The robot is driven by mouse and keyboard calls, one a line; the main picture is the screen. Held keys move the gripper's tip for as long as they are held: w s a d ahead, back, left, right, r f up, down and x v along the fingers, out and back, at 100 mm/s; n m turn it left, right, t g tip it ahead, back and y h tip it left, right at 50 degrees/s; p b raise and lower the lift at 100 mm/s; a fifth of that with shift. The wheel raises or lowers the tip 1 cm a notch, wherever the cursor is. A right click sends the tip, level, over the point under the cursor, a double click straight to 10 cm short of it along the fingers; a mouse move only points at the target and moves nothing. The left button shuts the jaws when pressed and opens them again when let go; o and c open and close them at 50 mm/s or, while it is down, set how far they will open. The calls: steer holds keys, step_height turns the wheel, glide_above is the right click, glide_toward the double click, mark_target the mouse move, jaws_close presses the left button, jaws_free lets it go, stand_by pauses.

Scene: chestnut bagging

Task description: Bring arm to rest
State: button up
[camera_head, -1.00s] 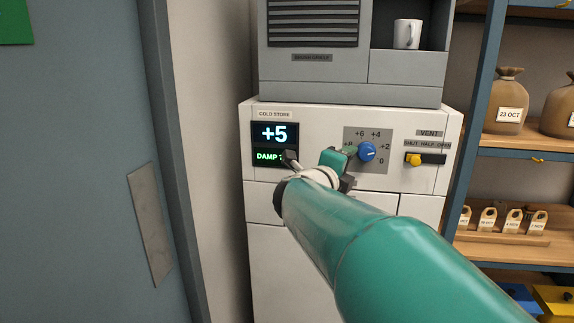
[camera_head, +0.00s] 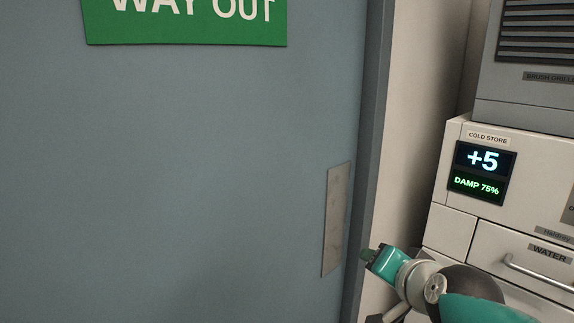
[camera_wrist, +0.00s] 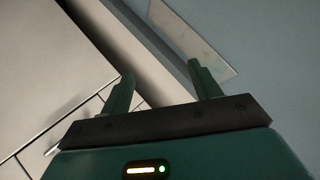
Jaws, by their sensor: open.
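My gripper (camera_head: 372,285) is at the lower right of the head view, in front of the door's edge and left of the white cold store unit. In the wrist view my gripper (camera_wrist: 163,85) shows two green fingers standing apart with nothing between them. The gripper is open and empty. My teal arm reaches in from the lower right corner of the head view.
The white cold store unit (camera_head: 452,220) has a display (camera_head: 482,172) reading +5 and DAMP 75%. A drawer marked WATER (camera_head: 515,262) has a bar handle. The grey-blue door (camera_head: 190,180) has a metal plate (camera_head: 337,220) and a green WAY OUT sign (camera_head: 185,18).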

steer(key=s+a+f+n+g, duration=0.2)
steer(key=s+f+n+g, duration=0.4)
steer(key=s+f, duration=0.3)
steer(key=s+n, duration=0.1)
steer(key=s, duration=0.2)
steer(key=shift+s+a+f+h, duration=0.15)
steer(key=shift+s+a+h, duration=0.1)
steer(key=shift+s+h, duration=0.05)
